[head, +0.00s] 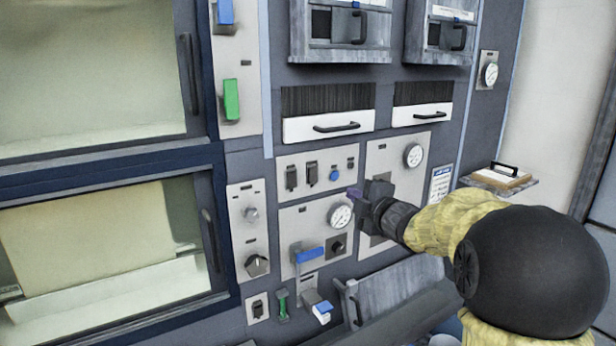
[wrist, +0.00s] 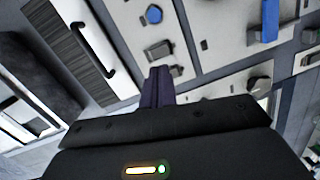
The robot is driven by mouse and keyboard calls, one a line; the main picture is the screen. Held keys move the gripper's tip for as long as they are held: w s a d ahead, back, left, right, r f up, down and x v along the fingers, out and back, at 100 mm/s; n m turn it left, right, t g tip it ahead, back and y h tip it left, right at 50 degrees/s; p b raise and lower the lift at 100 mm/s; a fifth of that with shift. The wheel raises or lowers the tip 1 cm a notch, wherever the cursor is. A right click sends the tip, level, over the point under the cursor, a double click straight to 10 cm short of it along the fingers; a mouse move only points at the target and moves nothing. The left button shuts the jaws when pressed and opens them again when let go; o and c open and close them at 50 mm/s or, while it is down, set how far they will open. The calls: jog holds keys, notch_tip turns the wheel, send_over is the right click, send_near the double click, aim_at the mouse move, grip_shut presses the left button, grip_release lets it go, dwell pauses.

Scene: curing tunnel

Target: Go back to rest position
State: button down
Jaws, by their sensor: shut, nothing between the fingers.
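My gripper (head: 355,192) is in front of the control panel, near the round white gauge (head: 341,215) in the head view. In the wrist view its dark purple fingers (wrist: 157,88) are together with nothing between them. The fingertips appear close to the panel face; I cannot tell whether they touch it. A blue button (head: 334,174) sits to the upper left of the gripper in the head view, and it also shows in the wrist view (wrist: 153,14). My arm reaches in from the right.
A blue-handled lever (head: 309,255) sticks out from the lower panel. A sloped grey metal bin (head: 400,290) stands below my arm. A small shelf with a clipboard (head: 502,176) juts out at right. A glazed door (head: 105,250) with a black handle is at left.

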jog(key=s+d+f+m+g+h, duration=0.1)
jog(key=s+f+m+g+h, duration=0.45)
jog(key=s+f+m, duration=0.8)
jog(key=s+a+f+m+g, duration=0.1)
jog(key=s+f+m+g, duration=0.2)
jog(key=s+f, duration=0.3)
jog(key=s+a+f+m+g, duration=0.2)
jog(key=s+f+g, duration=0.3)
jog(key=s, duration=0.6)
jog(key=shift+s+a+f+m, duration=0.15)
jog(key=shift+s+f+m, duration=0.1)
jog(key=shift+f+m, duration=0.45)
